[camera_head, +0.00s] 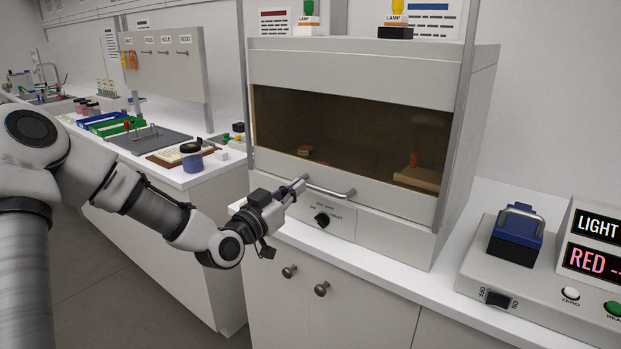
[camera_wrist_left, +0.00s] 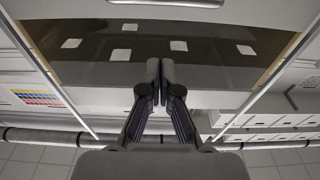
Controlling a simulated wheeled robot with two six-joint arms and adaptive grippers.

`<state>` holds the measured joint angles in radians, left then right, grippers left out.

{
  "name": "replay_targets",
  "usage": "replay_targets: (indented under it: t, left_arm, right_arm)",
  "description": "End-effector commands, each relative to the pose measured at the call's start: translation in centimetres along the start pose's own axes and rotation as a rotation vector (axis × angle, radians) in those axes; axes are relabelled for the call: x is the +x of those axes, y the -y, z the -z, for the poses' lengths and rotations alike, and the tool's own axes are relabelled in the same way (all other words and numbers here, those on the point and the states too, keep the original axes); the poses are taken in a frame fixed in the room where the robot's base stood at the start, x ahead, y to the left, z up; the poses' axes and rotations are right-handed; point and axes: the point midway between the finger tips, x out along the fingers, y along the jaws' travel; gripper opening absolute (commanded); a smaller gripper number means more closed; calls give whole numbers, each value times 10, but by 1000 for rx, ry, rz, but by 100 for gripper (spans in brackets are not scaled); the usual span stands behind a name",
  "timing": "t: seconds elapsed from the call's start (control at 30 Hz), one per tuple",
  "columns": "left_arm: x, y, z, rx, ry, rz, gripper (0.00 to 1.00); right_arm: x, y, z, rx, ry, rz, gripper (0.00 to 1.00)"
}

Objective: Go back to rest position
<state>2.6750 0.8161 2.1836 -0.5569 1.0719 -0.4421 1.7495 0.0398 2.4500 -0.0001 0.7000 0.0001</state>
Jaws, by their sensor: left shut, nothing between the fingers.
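My left gripper (camera_head: 299,187) is shut and empty. In the head view it is in front of the cabinet (camera_head: 350,80) with the dark window, close to the left end of the metal handle (camera_head: 332,191). I cannot tell whether it touches the handle. In the left wrist view the two fingers of my left gripper (camera_wrist_left: 160,70) are together, with the dark window (camera_wrist_left: 85,50) beyond them. My right gripper is not in view.
A black knob (camera_head: 322,220) sits below the handle. At right, a device (camera_head: 535,285) carries a blue clamp-like block (camera_head: 517,228). Free floor (camera_head: 120,290) shows at lower left.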

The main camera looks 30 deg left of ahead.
Motion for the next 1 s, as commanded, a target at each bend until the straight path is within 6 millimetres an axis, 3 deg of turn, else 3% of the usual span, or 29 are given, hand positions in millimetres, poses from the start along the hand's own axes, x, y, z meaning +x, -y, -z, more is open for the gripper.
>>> replay_targets:
  t: [0.1, 0.33, 0.47, 0.57, 0.63, 0.77, 0.87, 0.9, 1.0]
  left_arm:
    - [-10, 0, 1, -1, -2, -1, 0]
    - [-13, -1, 1, 2, 0, -2, 0]
    - [-14, -6, -30, 14, 69, -13, 0]
    - [-21, -31, -89, 72, 216, -73, 0]
    - [-36, -57, -142, 113, 356, -131, 0]
    - [-90, -103, -240, 148, 649, -225, 0]
    - [-151, -134, -302, 142, 886, -275, 0]
    - [-179, -145, -323, 134, 986, -287, 0]
    - [-257, -167, -364, 112, 1238, -292, 0]
  right_arm:
    - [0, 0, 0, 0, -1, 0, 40]
    - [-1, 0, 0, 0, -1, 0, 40]
    - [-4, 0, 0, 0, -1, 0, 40]
    - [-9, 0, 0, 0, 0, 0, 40]
    - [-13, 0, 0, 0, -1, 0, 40]
    - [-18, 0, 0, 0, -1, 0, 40]
    - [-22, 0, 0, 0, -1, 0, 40]
    - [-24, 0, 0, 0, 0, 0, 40]
    - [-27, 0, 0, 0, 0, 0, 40]
